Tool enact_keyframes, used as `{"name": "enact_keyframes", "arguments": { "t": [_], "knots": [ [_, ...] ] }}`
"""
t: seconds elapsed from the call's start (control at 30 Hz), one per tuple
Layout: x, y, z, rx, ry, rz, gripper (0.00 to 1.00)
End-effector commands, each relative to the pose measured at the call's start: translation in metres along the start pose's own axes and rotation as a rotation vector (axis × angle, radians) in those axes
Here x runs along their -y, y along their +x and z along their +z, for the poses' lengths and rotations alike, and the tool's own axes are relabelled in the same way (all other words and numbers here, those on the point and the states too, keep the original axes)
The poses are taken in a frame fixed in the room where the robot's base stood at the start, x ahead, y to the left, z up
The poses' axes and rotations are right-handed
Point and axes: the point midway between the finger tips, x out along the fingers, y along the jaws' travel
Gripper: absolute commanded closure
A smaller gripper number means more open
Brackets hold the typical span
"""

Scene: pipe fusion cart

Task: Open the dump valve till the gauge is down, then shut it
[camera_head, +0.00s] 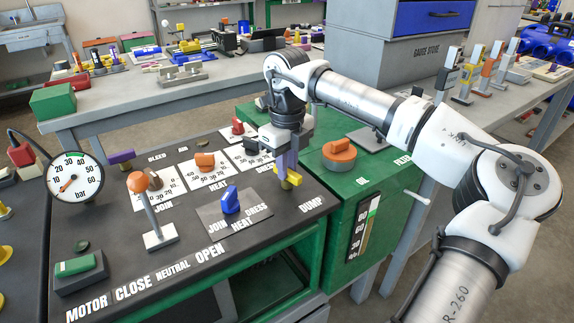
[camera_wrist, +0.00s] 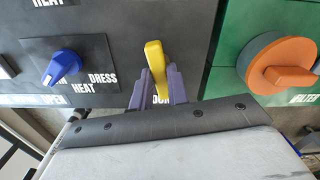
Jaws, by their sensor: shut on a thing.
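The dump valve has a yellow lever handle (camera_head: 294,178) at the right end of the black panel, above the DUMP label (camera_head: 311,203). In the wrist view the yellow handle (camera_wrist: 154,62) points up the picture, leaning slightly left. My gripper (camera_head: 285,165) reaches down from above with its purple fingers (camera_wrist: 158,90) shut on the handle, one on each side. The fingers hide part of the handle and the label. The round white pressure gauge (camera_head: 75,177) stands at the panel's left end. Its orange needle points to the lower left, near the 0 end.
A blue knob (camera_head: 231,201) marked JOIN, HEAT and DRESS sits left of the valve. An orange-knobbed upright lever (camera_head: 146,205) stands further left. An orange oil cap (camera_head: 340,152) is on the green tank to the right. Other orange knobs are behind.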

Motion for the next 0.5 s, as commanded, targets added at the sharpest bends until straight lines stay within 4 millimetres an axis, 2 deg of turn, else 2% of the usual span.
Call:
{"name": "enact_keyframes", "arguments": {
  "t": [0.2,0.5],
  "knots": [
    [0.0007,-0.0004,-0.0007,-0.002,0.079,-0.001,1.0],
    [0.0006,-0.0003,-0.0007,-0.002,0.109,-0.001,1.0]
  ]
}}
